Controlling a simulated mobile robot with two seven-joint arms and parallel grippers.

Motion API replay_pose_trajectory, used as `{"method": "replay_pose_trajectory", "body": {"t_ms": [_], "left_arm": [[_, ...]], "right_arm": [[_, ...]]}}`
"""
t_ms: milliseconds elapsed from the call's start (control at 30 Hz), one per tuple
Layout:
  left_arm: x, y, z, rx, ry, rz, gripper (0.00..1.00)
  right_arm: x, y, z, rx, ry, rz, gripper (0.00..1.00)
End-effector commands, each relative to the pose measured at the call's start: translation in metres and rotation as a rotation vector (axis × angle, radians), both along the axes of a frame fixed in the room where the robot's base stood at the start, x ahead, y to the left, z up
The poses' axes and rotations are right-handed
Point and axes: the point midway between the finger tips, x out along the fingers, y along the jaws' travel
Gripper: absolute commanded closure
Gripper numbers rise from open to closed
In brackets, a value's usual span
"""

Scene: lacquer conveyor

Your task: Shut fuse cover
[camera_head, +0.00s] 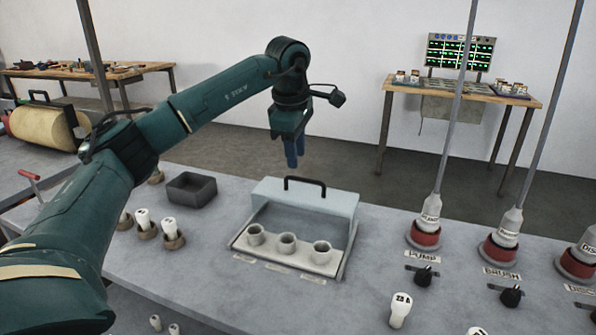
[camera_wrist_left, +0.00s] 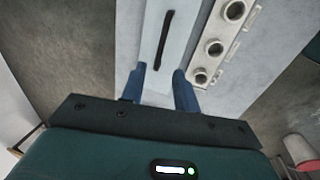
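The fuse cover (camera_head: 310,196) is a pale blue-grey lid with a black handle (camera_head: 305,181). It stands raised at the back edge of the fuse box (camera_head: 285,262), whose three round sockets (camera_head: 287,243) are exposed and look empty. My left gripper (camera_head: 292,163) hangs fingers down, above and slightly behind the cover in the head view. In the left wrist view its two blue fingers (camera_wrist_left: 160,82) are apart with nothing gripped between them; the cover (camera_wrist_left: 183,48) and its handle (camera_wrist_left: 163,40) lie ahead of them. My right gripper is not in view.
White fuses (camera_head: 144,219) stand in holders left of the box, near an empty dark tray (camera_head: 192,188). Red-based posts (camera_head: 424,234) with cables and black switches (camera_head: 423,276) line the right. A loose white fuse-like piece (camera_head: 400,310) stands in front.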

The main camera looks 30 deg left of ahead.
Motion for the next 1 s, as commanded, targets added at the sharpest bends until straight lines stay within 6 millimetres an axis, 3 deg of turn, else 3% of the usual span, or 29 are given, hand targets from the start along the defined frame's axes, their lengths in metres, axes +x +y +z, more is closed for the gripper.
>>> {"method": "replay_pose_trajectory", "body": {"t_ms": [100,300,667,1000], "left_arm": [[0.004,0.001,-0.023,0.001,0.003,0.0,0.69],[0.009,0.002,-0.046,0.001,0.0,0.001,0.69],[0.01,0.002,-0.052,-0.001,-0.001,0.001,0.69],[0.01,0.002,-0.051,-0.001,-0.001,0.0,0.95]], "right_arm": [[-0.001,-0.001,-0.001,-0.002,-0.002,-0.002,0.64],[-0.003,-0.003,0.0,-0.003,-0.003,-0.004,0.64],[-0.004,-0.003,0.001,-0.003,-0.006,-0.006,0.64],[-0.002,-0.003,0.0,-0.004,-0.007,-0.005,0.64]]}}
